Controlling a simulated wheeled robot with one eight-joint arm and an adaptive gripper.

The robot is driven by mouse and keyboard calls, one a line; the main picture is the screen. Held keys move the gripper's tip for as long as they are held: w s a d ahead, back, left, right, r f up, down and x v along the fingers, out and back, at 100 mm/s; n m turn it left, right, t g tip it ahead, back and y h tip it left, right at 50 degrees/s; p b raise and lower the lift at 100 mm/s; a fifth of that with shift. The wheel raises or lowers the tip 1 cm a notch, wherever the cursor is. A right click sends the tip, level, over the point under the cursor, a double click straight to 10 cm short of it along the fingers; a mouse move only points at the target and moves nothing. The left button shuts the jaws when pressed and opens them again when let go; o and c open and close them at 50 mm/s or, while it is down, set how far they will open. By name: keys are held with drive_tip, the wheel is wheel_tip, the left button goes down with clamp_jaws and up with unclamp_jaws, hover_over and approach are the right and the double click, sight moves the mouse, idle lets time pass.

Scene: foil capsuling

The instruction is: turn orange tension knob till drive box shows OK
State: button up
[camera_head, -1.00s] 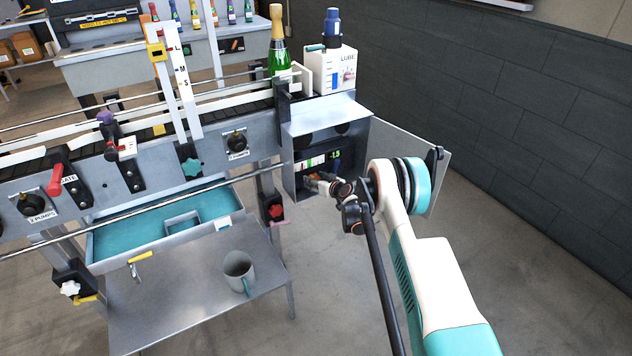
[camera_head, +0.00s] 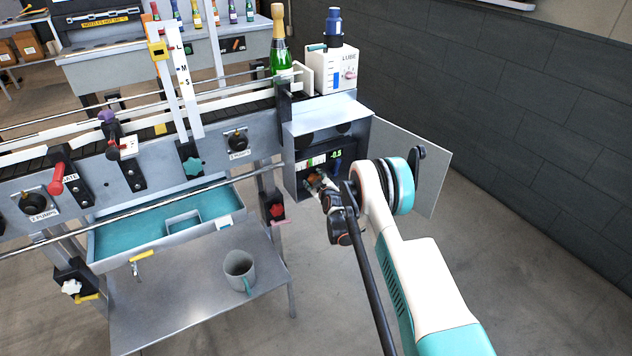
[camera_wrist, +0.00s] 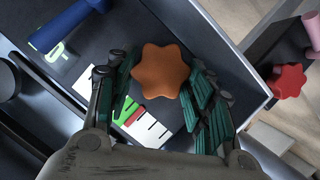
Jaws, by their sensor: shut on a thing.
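The orange star-shaped tension knob (camera_wrist: 160,71) sits in the middle of the wrist view, between the two fingers. My gripper (camera_wrist: 165,88) is shut on it, with a finger on each side. In the head view my gripper (camera_head: 318,183) reaches into the open drive box (camera_head: 297,187) under the conveyor's right end. The box's green display (camera_head: 336,155) reads about -0.5. A coloured gauge (camera_head: 311,163) shows beside it; in the wrist view my fingers partly cover the gauge (camera_wrist: 130,112), and its pointer cannot be made out.
The box's grey door (camera_head: 425,180) hangs open to the right, close to my wrist. A blue lever (camera_wrist: 62,28) is beside the display. A red knob (camera_head: 276,211) is below left.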

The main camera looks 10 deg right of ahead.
drive_tip(key=shift+n, duration=0.5)
drive_tip(key=shift+h, duration=0.3)
drive_tip(key=shift+f, duration=0.1)
drive_tip(key=o, duration=1.1)
drive_tip(key=shift+c, duration=0.2)
drive_tip(key=v, duration=1.2)
drive_tip(key=shift+f, duration=0.15)
